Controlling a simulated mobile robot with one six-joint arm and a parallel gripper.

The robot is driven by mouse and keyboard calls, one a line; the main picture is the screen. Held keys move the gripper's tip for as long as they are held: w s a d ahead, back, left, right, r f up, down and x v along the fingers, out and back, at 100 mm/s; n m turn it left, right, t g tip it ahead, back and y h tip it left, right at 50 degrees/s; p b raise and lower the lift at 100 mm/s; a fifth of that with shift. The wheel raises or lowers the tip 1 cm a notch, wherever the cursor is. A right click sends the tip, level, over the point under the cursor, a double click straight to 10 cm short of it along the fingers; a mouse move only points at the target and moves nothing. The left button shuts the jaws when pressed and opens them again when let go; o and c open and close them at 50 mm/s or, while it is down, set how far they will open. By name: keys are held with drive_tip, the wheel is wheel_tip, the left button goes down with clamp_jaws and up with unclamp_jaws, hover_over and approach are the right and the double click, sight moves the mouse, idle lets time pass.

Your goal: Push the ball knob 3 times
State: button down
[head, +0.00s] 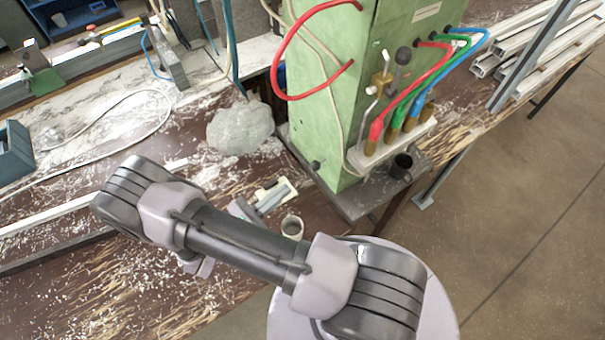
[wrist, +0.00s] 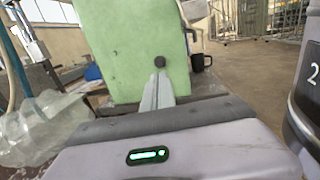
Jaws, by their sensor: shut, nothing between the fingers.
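The ball knob (head: 316,164) is a small dark ball low on the side of the green cabinet (head: 325,115). In the wrist view the dark knob (wrist: 160,62) stands out against the green face. My gripper (head: 284,189) is in front of that face, left of the knob in the head view. In the wrist view my gripper's fingers (wrist: 158,78) are together and empty, pointing at the knob. Their tips appear just below it in the picture. I cannot tell whether they touch it.
Red, green and blue hoses (head: 433,60) hang on the cabinet's other side. A dark mug (head: 401,166) stands at its base, and a light cup (head: 292,226) is near my arm.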

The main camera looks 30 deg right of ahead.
drive_tip(key=d, duration=0.2)
drive_tip(key=w+d, duration=0.1)
drive_tip(key=d, duration=0.4)
drive_tip(key=shift+w+d+r, duration=0.15)
drive_tip(key=shift+d+r, duration=0.1)
drive_tip(key=shift+d, duration=0.1)
drive_tip(key=shift+d, duration=0.55)
drive_tip(key=shift+d+r, duration=0.1)
drive_tip(key=shift+d, duration=0.2)
drive_tip(key=shift+a, duration=0.1)
approach(312, 169)
drive_tip(key=a, duration=0.5)
drive_tip(key=shift+s+a+f, duration=0.2)
drive_tip(key=shift+s+a, duration=0.1)
drive_tip(key=shift+s, duration=0.05)
drive_tip(key=shift+b, duration=0.3)
idle(0.5)
